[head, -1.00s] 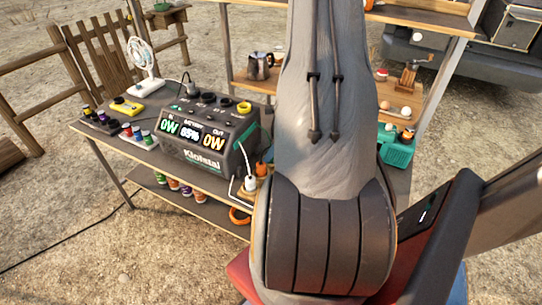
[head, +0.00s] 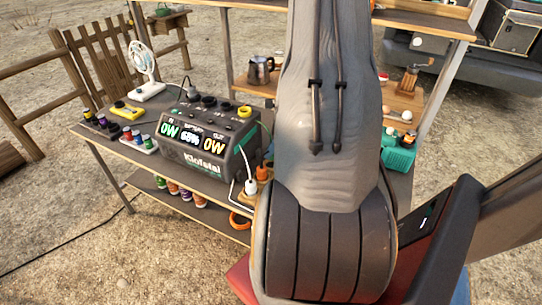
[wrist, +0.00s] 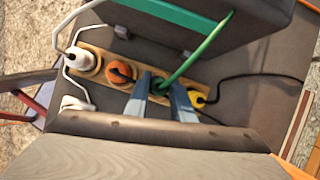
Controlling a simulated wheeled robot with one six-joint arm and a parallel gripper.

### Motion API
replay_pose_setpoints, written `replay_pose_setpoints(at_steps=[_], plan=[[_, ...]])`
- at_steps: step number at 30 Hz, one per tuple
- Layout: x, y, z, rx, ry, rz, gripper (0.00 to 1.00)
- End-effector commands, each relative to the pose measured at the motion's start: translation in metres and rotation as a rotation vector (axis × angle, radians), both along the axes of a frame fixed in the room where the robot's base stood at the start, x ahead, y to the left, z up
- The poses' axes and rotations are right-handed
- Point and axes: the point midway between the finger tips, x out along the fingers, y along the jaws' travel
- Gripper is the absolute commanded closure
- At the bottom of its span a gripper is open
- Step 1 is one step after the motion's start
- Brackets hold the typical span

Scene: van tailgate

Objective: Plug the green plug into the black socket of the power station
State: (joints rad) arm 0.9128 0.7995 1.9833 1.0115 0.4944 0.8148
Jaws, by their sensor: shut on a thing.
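The power station (head: 210,140) is a dark grey box on the table. Its top has several round sockets: black ones (head: 209,101) and a yellow one (head: 244,111). A dark plug (head: 192,93) with a black cable sits at the top's left end. In the wrist view, my gripper (wrist: 160,90) is shut on the green plug (wrist: 158,84), which is at the wooden strip beside the power station. I cannot tell whether the plug still sits in the strip. My arm hides the gripper in the head view.
A white fan (head: 144,65) and small bottles (head: 143,139) stand left of the power station. A teal box (head: 398,155) is at right.

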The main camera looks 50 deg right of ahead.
Motion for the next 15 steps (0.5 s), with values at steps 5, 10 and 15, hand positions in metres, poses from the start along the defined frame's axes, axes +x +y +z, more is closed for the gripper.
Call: replay_pose_setpoints(at_steps=[5, 10, 15], plan=[[0.001, -0.001, 0.033, -0.004, -0.003, 0.001, 1.00], [0.000, -0.001, 0.054, -0.002, -0.001, 0.001, 1.00], [-0.001, 0.000, 0.077, -0.001, -0.001, 0.001, 1.00]])
